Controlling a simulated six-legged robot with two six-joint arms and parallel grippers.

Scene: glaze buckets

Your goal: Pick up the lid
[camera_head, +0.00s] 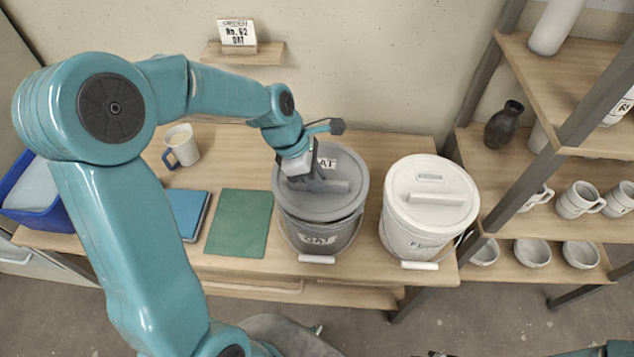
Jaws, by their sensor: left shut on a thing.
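The grey lid (345,172) with a bar handle is at the grey bucket (330,240), which bears an OAT label, on the wooden table. My left gripper (318,184) is shut on the lid's bar handle from above and hides its left part. The lid sits over the bucket's mouth; a dark line shows between lid and rim at the front right, and I cannot tell whether they are fully apart. A white lid (430,185) rests on the white bucket (415,240) to the right. My right gripper is not in view.
A sign (238,33) reading OAT stands on a wall shelf (265,55). A shelf rack (545,190) with pottery is at right.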

